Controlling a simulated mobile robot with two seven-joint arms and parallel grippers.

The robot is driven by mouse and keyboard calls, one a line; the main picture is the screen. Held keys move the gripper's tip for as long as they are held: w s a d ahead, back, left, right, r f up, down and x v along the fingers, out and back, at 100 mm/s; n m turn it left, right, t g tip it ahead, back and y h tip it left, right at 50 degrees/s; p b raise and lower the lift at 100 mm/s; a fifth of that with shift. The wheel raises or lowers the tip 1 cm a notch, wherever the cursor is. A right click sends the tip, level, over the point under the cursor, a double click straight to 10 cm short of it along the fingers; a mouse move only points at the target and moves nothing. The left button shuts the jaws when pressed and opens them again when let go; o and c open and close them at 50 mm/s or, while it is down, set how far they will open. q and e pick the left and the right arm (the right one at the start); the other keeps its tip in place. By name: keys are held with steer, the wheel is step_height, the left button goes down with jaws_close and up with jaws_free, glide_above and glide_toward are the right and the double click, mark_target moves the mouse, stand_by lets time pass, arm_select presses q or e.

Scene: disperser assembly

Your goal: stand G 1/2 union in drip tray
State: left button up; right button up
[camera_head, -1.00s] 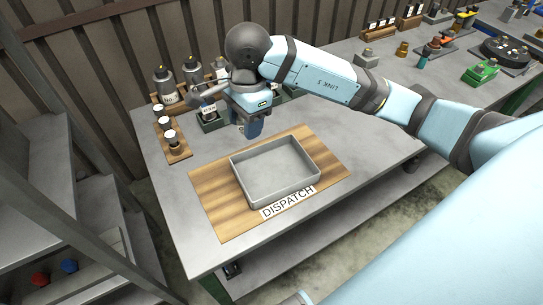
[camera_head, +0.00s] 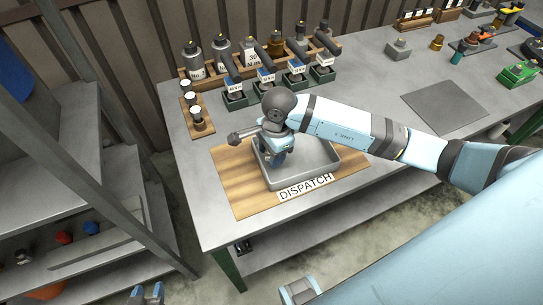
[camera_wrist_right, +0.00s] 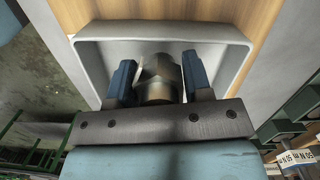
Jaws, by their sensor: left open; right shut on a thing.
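The grey drip tray (camera_head: 318,153) lies on a wooden board on the bench, behind the DISPATCH label. It also fills the upper part of the right wrist view (camera_wrist_right: 205,33). My right gripper (camera_head: 276,162) is down over the left part of the tray. In the right wrist view its blue fingers (camera_wrist_right: 158,85) are shut on the G 1/2 union (camera_wrist_right: 158,72), a metallic hex-and-round fitting. The union is inside the tray's outline. Whether it touches the tray floor cannot be told. The head view mostly hides it behind the gripper. My left gripper (camera_head: 147,293) is open and empty at the bottom edge.
A rack of bottles (camera_head: 222,60) and several green holders (camera_head: 265,90) stand behind the tray. A small wooden holder with white-capped vials (camera_head: 197,118) is at the left. A grey mat (camera_head: 445,105) lies clear at the right.

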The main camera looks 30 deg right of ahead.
step_height(320, 180, down, 2)
steer(key=shift+f, duration=0.2)
steer(key=shift+f, duration=0.2)
steer(key=o, duration=0.7)
steer(key=shift+o, duration=0.2)
